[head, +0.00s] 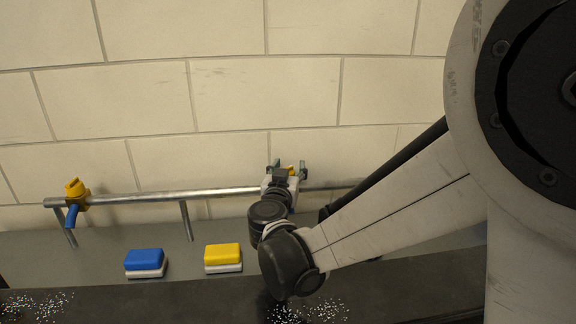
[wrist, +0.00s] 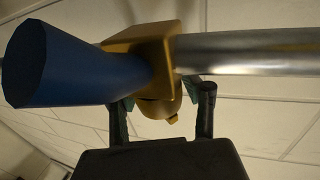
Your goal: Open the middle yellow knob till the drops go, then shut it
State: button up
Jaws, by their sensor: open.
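In the head view, my gripper (head: 289,170) is raised at the middle of the metal pipe (head: 228,192). A bit of the middle yellow knob (head: 291,167) shows between its fingers. In the wrist view, the yellow valve body (wrist: 150,48) sits on the pipe with a blue spout (wrist: 75,65) pointing at the camera. The yellow knob (wrist: 158,108) lies between the two spread fingers of my gripper (wrist: 160,100). I cannot tell whether either finger touches it. My arm hides the middle spout in the head view, and no falling drops show.
Another yellow knob (head: 75,187) with a blue spout stands at the pipe's left end. A blue sponge (head: 145,262) and a yellow sponge (head: 223,257) lie on the grey ledge (head: 95,255). Coloured specks (head: 38,303) lie at front left, and more (head: 322,310) lie below my wrist.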

jog(key=s+a, duration=0.2)
jog(key=s, duration=1)
